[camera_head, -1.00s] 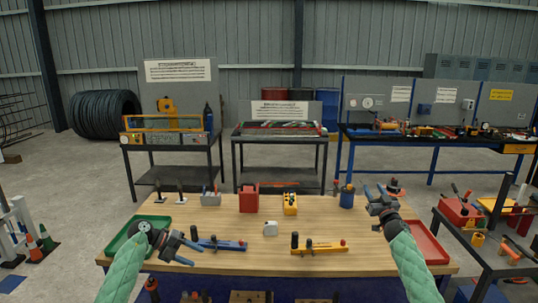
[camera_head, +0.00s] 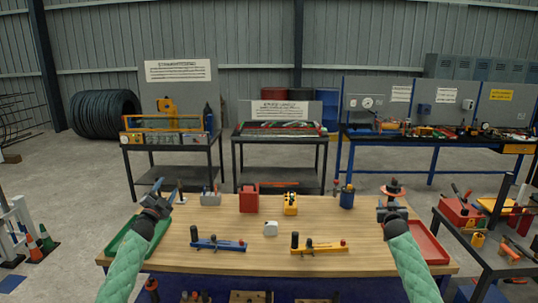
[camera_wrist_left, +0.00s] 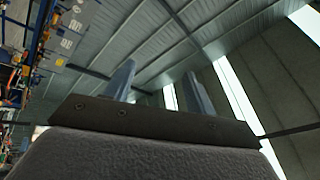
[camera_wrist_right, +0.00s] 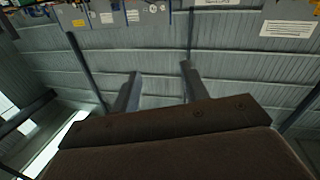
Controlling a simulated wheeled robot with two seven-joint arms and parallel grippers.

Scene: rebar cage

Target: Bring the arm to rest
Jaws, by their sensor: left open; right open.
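My left gripper (camera_head: 166,195) is over the left part of the wooden workbench (camera_head: 270,262), pointing away toward the back. Its two fingers stand apart and empty in the left wrist view (camera_wrist_left: 158,85), against the roof and wall. My right gripper (camera_head: 391,205) is over the right part of the bench, near the red tray. Its fingers are apart and empty in the right wrist view (camera_wrist_right: 158,88), with the hall wall behind them. Both arms wear green sleeves and come in from the front edge.
On the bench stand a green tray (camera_head: 112,247), a red tray (camera_head: 441,258), a blue tool (camera_head: 217,244), a yellow tool (camera_head: 319,248), a white block (camera_head: 270,228), a red box (camera_head: 249,198), a yellow device (camera_head: 290,204) and a blue cup (camera_head: 347,197). A dark side table (camera_head: 462,232) is at right.

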